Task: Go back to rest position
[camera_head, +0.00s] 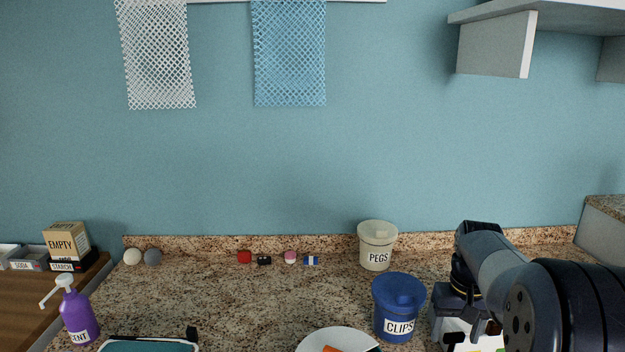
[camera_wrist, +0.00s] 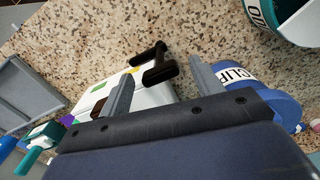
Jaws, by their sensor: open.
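My gripper (camera_wrist: 160,88) is open in the wrist view, its two grey fingers apart with nothing held between them. It hangs above a white item (camera_wrist: 150,98) with coloured patches and a black handle (camera_wrist: 155,64); whether a finger touches it I cannot tell. In the head view my arm comes in from the lower right and hides much of the counter there. My gripper (camera_head: 472,325) is low, just right of the blue CLIPS bucket (camera_head: 398,305), which also shows in the wrist view (camera_wrist: 262,88).
A cream PEGS bucket (camera_head: 376,246) stands behind the CLIPS bucket. A white plate (camera_head: 312,343) is at the front. A purple pump bottle (camera_head: 76,314) stands left. Small items, including a red one (camera_head: 244,257), line the wall. A shelf (camera_head: 545,20) juts out upper right. Middle-left counter is clear.

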